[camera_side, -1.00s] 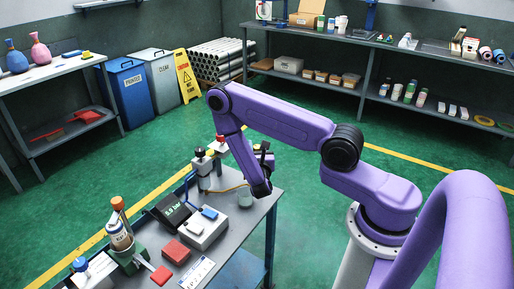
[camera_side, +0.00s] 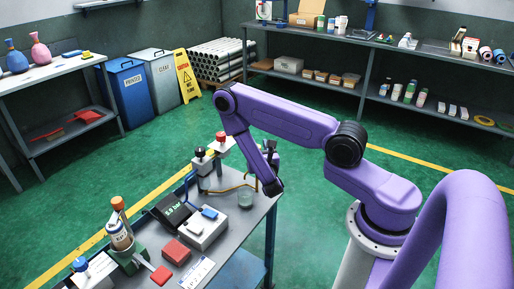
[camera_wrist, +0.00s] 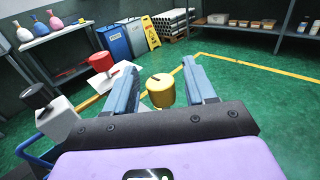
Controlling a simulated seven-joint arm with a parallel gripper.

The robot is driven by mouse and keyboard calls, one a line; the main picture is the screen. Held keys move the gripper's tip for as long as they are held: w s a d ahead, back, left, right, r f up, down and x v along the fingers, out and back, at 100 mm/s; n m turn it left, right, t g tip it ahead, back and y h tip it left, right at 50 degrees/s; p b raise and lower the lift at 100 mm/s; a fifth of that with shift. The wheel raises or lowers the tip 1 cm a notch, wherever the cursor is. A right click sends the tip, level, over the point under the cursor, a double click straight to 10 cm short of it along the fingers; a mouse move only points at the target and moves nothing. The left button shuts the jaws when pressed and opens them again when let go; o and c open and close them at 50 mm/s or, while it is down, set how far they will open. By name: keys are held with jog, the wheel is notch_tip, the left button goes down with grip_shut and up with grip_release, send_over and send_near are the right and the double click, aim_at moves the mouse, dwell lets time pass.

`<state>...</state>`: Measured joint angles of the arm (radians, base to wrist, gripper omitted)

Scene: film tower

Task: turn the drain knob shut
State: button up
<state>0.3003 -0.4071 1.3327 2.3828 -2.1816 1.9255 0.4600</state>
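Several knobs stand on the bench. In the wrist view a yellow knob (camera_wrist: 160,89) shows between the fingers of my gripper (camera_wrist: 158,68), with visible gaps on both sides. A red knob (camera_wrist: 100,62) is left of it, and a black knob (camera_wrist: 36,96) on a pale block is farther left. I cannot tell by label which is the drain knob. In the side view the red knob (camera_side: 221,138) and the black knob (camera_side: 200,152) stand at the bench's back. My gripper is open and empty; its fingers are not clear in the side view, behind my arm.
The grey bench (camera_side: 225,247) carries a pressure display (camera_side: 172,211), a white box with a blue top (camera_side: 203,230), a red block (camera_side: 176,250), a clear jar (camera_side: 245,197) and an orange tube. A brown bottle (camera_side: 119,232) stands in a green holder.

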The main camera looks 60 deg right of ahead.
jog(key=shift+a, duration=0.1)
jog(key=v, duration=1.7)
jog(key=shift+s+r, duration=0.1)
jog(key=shift+s, duration=0.05)
jog(key=s+a+r+m+g+y, duration=0.4)
jog(key=s+r+m+g+y, duration=0.2)
jog(key=s+r+m, duration=0.1)
jog(key=s+a+r+m+g+y, duration=0.5)
jog(key=s+r+m+g+y, duration=0.1)
jog(key=s+r+m+y, duration=0.1)
jog(key=shift+s+a+r+m+g, duration=0.2)
jog(key=shift+s+r+m+g, duration=0.15)
jog(key=shift+r+g, duration=0.1)
dwell(0.4)
